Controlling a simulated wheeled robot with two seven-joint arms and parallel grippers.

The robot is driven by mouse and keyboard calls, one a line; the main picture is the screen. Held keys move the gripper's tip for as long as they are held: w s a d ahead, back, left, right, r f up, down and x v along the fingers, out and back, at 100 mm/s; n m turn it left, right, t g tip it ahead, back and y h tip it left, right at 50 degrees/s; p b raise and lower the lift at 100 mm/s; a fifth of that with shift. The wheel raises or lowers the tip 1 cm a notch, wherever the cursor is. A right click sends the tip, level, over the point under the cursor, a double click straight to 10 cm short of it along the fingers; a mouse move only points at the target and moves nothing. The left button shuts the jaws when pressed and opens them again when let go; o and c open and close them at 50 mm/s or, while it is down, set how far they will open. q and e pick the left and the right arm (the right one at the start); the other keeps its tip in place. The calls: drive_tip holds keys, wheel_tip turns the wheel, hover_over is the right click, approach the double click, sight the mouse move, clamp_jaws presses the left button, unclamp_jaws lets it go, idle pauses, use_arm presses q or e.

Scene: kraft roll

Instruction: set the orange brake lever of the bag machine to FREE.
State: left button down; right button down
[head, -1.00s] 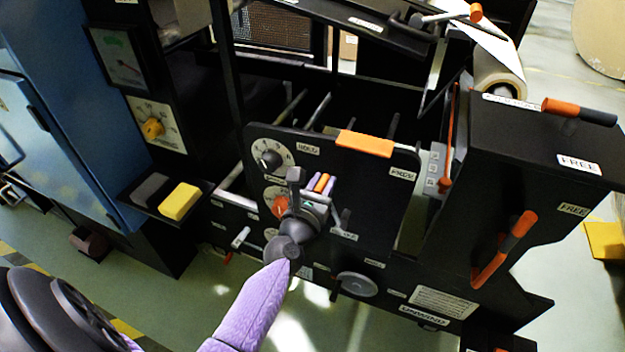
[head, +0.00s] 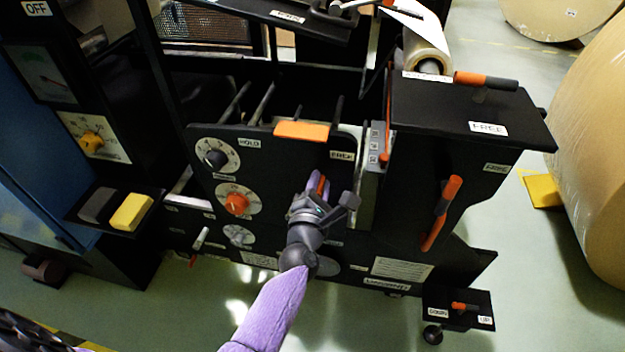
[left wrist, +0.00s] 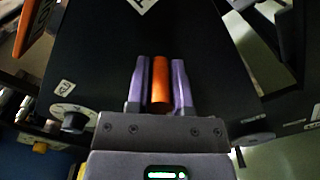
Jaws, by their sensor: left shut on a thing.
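The orange brake lever (head: 320,186) is on the black front panel (head: 275,170) of the bag machine, below and between the HOLD plate (head: 249,143) and the FREE plate (head: 342,156). It is nearer the FREE plate. My left gripper (head: 319,183) is shut on the lever's orange grip. In the left wrist view the orange grip (left wrist: 160,82) stands between the two purple fingers. The lever's pivot is hidden behind my gripper. My right gripper is not in view.
An orange bar (head: 301,130) sits on the panel's top edge. Dials, one with an orange knob (head: 236,203), are to the left. Other orange-and-grey levers, one on top (head: 486,80) and one on the side (head: 440,212), are on the right housing. Large paper rolls (head: 595,160) stand at right.

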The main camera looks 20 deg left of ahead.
use_arm(q)
drive_tip(key=shift+w+d+f, duration=0.1)
drive_tip(key=shift+d+f, duration=0.3)
drive_tip(key=shift+d, duration=0.25)
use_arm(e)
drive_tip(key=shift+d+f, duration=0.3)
use_arm(q)
drive_tip(key=shift+f, duration=0.1)
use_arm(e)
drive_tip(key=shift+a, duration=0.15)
use_arm(q)
drive_tip(key=c, duration=0.6)
unclamp_jaws()
drive_tip(key=shift+d, duration=0.1)
drive_tip(key=shift+c, duration=0.2)
drive_tip(key=shift+o, duration=0.7)
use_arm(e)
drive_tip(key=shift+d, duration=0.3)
